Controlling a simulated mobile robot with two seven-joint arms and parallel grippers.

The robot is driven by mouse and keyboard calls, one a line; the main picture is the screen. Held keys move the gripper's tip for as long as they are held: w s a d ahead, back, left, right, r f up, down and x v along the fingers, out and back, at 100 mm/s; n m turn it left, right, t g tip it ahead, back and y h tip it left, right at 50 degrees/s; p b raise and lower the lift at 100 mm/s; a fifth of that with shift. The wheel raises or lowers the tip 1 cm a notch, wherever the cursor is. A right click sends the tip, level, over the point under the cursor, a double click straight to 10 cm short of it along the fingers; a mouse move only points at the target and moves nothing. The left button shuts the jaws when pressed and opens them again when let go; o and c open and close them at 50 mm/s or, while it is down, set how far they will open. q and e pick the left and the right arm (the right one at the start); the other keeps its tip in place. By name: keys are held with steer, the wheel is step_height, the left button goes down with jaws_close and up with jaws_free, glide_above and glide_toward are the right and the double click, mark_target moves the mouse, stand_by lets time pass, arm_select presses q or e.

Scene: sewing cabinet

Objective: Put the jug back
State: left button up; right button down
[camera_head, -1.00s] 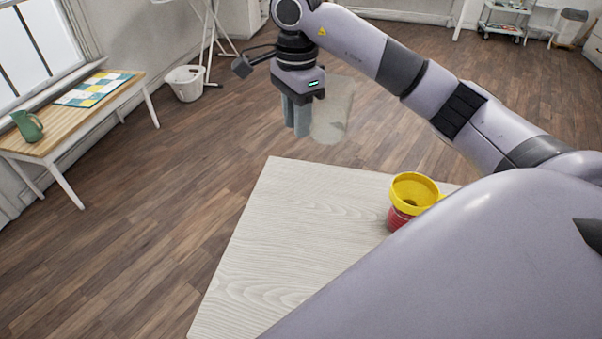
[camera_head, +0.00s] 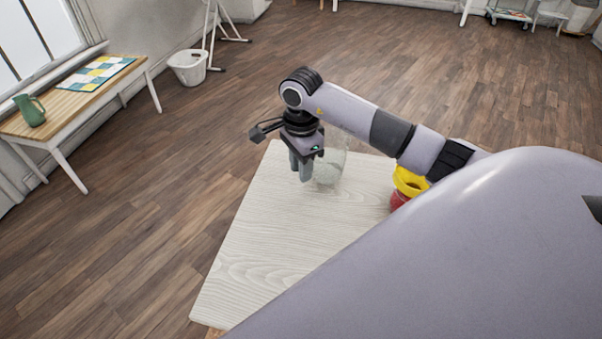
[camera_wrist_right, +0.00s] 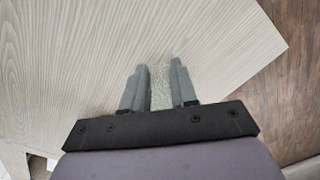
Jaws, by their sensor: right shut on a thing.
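A clear, see-through jug (camera_head: 331,168) is held by my right gripper (camera_head: 301,174) over the far part of the pale wooden table (camera_head: 262,235). The jug looks upright, and its lower part looks grainy and whitish. I cannot tell whether its base touches the table. In the right wrist view my right gripper (camera_wrist_right: 160,86) has its two grey fingers on either side of a narrow strip of the jug (camera_wrist_right: 161,90). My left gripper is not in view.
A red jar (camera_head: 398,200) with a yellow funnel (camera_head: 408,182) on top stands on the table right of the jug, partly behind my arm. A green pitcher (camera_head: 31,111) stands on a bench (camera_head: 65,100) at left. The table's left part is clear.

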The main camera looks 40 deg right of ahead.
steer(key=shift+f, duration=1.55)
steer(key=c, duration=0.9)
jaws_free()
step_height(320, 180, up, 12)
steer(key=shift+r+b, duration=0.15)
steer(key=shift+b, duration=0.3)
